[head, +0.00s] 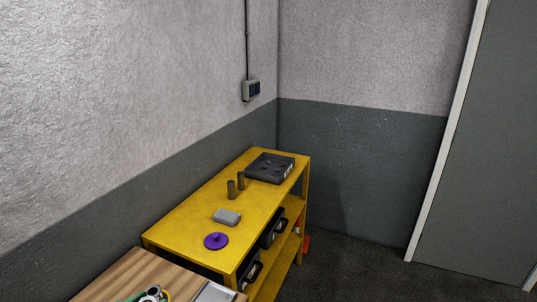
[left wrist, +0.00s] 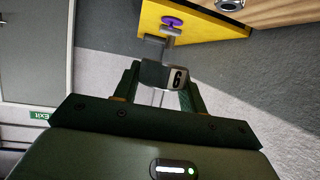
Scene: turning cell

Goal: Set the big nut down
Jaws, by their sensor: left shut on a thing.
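My left gripper (left wrist: 160,84) shows in the left wrist view, with its two dark green fingers closed on a small dark grey block-like thing (left wrist: 152,75). That thing has a pale face with a black "6" and appears to be the big nut, though its full shape is partly hidden by the fingers. I cannot tell how far it is above a surface. Neither gripper shows in the head view, and my right gripper is in neither view.
Bare yellow top lies left of the cylinders. A cluttered wooden table (head: 123,273) stands nearer.

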